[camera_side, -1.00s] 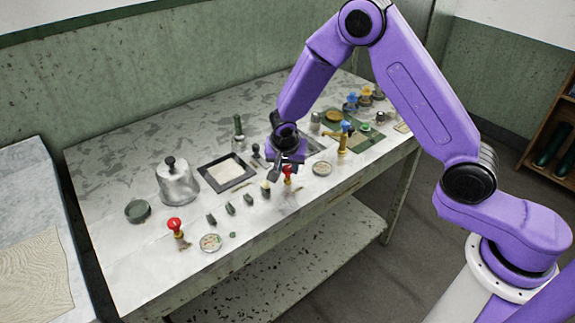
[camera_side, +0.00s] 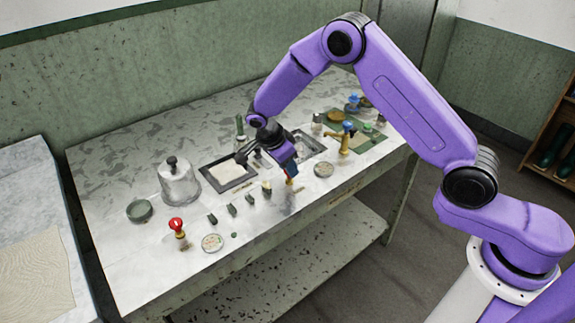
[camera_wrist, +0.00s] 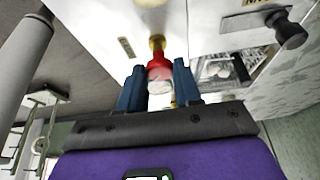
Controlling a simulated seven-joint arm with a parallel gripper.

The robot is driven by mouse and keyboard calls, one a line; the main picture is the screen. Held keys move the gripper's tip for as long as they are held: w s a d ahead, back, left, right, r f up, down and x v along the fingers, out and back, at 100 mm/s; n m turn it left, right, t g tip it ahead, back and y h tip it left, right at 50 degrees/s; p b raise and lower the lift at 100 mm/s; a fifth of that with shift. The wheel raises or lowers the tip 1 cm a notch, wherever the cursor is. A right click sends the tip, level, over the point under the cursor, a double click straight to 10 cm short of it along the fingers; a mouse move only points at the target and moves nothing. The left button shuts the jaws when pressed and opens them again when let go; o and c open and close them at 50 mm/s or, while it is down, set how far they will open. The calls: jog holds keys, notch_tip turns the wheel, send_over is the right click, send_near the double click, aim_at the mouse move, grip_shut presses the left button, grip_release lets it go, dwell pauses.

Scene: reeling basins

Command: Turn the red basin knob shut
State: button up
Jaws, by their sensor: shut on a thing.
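My gripper (camera_side: 289,174) is shut on a red knob (camera_wrist: 159,62), with one blue finger on each side of it in the wrist view. The knob sits on a brass stem (camera_wrist: 157,42). In the side view the fingers cover most of this knob, and only a bit of red (camera_side: 289,182) shows below them. A second red knob (camera_side: 176,224) on a brass tap stands apart at the left front of the bench. A dark-framed basin (camera_side: 314,143) lies behind my gripper, partly hidden by it. Another framed basin (camera_side: 206,180) with pale contents lies to its left.
A grey lidded pot (camera_side: 178,186) and a green dish (camera_side: 139,211) stand at the left. Several small dark pieces (camera_side: 231,210) and a round dish (camera_side: 212,243) lie along the front. A brass tap with a blue knob (camera_side: 346,140) and another dish (camera_side: 324,170) are at the right.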

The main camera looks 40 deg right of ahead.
jog(key=m, duration=0.2)
jog(key=m+g, duration=0.1)
jog(key=m, duration=0.1)
jog(key=m+g+y, duration=0.1)
jog(key=m, duration=0.1)
jog(key=shift+w+m, duration=0.25)
jog(key=shift+m, duration=0.15)
jog(key=shift+g, duration=0.3)
jog(key=o, duration=1)
jog(key=shift+o, duration=0.2)
